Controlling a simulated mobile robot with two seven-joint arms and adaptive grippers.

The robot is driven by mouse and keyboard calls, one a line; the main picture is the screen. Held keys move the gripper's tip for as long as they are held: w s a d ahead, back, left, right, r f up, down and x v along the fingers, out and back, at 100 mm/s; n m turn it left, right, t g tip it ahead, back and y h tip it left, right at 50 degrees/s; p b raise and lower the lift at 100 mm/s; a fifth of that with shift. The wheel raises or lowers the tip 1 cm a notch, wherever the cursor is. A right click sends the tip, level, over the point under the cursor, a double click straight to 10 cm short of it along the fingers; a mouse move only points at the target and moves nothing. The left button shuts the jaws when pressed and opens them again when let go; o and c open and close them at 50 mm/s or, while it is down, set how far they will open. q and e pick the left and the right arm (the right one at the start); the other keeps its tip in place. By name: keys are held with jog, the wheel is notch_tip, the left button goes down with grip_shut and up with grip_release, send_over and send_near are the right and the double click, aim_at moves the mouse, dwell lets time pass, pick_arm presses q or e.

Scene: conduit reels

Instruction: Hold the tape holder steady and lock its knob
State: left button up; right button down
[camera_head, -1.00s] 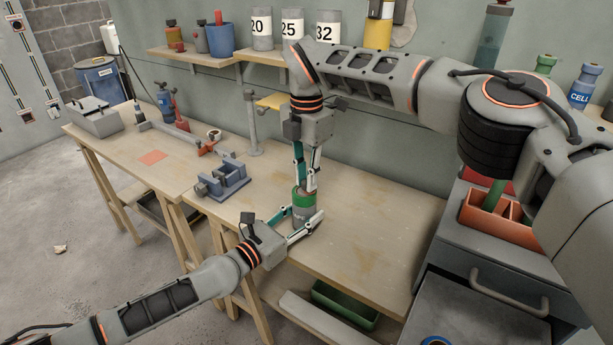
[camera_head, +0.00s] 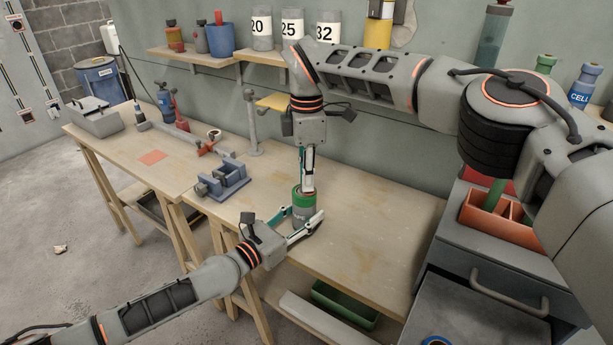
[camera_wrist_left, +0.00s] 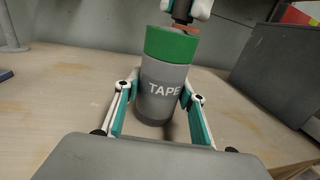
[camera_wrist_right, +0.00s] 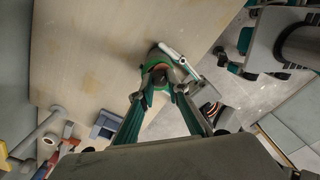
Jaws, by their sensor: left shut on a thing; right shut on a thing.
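The tape holder (camera_head: 302,212) is an upright grey cylinder with a green top band, standing on the wooden workbench. In the left wrist view its grey body (camera_wrist_left: 160,92) reads "TAPE" below the green band. My left gripper (camera_head: 304,222) is shut around the grey body from the side. My right gripper (camera_head: 308,188) points straight down from above, shut on the knob on top. In the left wrist view a reddish-brown bit of the knob (camera_wrist_left: 184,29) shows under the right fingertips; the fingers hide most of it. The right wrist view looks down on the holder's top (camera_wrist_right: 160,72).
A blue-grey vise (camera_head: 222,180) sits left of the holder. A grey post (camera_head: 252,130) stands behind the vise. A green bin (camera_head: 345,303) is below the bench's front edge. The bench right of the holder is clear.

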pick_arm(q)
jog(key=shift+f, duration=0.1)
pick_arm(e)
jog(key=c, duration=1.9)
grip_release()
notch_tip(320, 180, up, 8)
jog(key=shift+f, duration=0.2)
pick_arm(q)
jog(key=o, duration=1.3)
